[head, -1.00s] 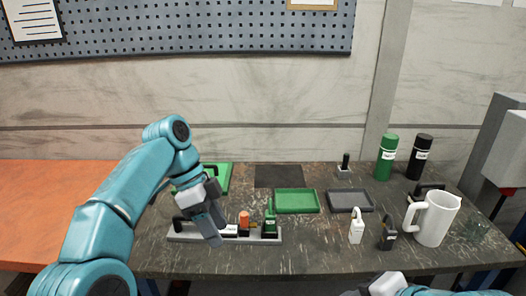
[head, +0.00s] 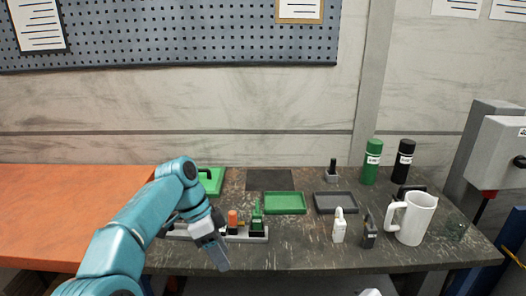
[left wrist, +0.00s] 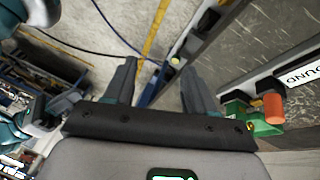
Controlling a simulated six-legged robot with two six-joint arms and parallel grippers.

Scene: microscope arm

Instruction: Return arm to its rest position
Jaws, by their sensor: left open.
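My left arm comes in from the left in the head view. Its gripper (head: 216,255) hangs over the front edge of the dark workbench (head: 300,258), just in front of the grey holder strip (head: 258,237). In the left wrist view the two fingers of the left gripper (left wrist: 160,85) are apart with nothing between them. The floor and the bench edge show past them. My right gripper cannot be made out; only a small pale part shows at the bottom edge of the head view.
The strip holds an orange-topped piece (head: 233,221) and a green piece (head: 257,217). Behind are a green tray (head: 285,203) and a grey tray (head: 335,203). A white jug (head: 415,220), small bottles (head: 339,226) and a green canister (head: 371,163) stand right. The bench's front middle is clear.

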